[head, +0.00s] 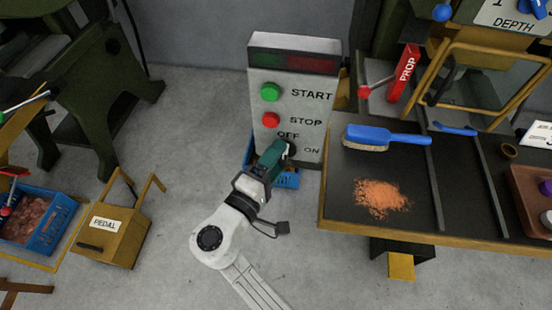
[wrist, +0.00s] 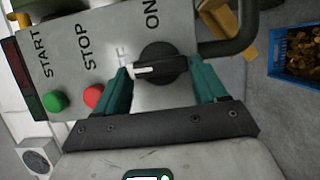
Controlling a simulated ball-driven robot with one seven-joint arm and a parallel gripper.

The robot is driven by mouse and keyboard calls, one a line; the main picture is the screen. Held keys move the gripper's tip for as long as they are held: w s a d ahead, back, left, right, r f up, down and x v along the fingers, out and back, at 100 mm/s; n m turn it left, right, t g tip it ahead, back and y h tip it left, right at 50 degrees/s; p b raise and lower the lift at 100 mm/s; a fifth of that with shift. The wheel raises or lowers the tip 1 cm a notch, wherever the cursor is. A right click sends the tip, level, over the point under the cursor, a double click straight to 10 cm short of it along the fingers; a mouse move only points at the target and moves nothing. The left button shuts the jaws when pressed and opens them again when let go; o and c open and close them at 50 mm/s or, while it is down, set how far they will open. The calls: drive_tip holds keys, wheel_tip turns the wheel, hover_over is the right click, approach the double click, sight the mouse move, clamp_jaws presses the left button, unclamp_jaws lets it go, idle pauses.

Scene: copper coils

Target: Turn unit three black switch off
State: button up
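A grey control box (head: 262,95) stands on the floor at the back centre of the head view, with a green START button, a red STOP button and OFF and ON marks. Its black rotary switch (wrist: 165,62) shows clearly in the wrist view. Its white pointer faces left, toward the partly hidden OFF mark. ON is printed above the switch in that view. In the head view my gripper (head: 281,149) partly covers the switch. The green fingers of my gripper (wrist: 160,72) are apart, one on each side of the switch, very close to it. Firm contact is not clear.
A blue crate (head: 288,180) sits below the box, behind my gripper. A workbench (head: 340,212) with a brush and copper shavings stands at right. A PEDAL box (head: 112,238) and a blue crate of copper (head: 60,222) are at left. The floor between is clear.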

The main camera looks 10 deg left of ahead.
drive_tip(key=o, duration=0.3)
drive_tip(key=shift+o, duration=0.2)
drive_tip(key=v, duration=1)
drive_tip(key=shift+s, duration=0.35)
drive_tip(key=shift+a, duration=0.15)
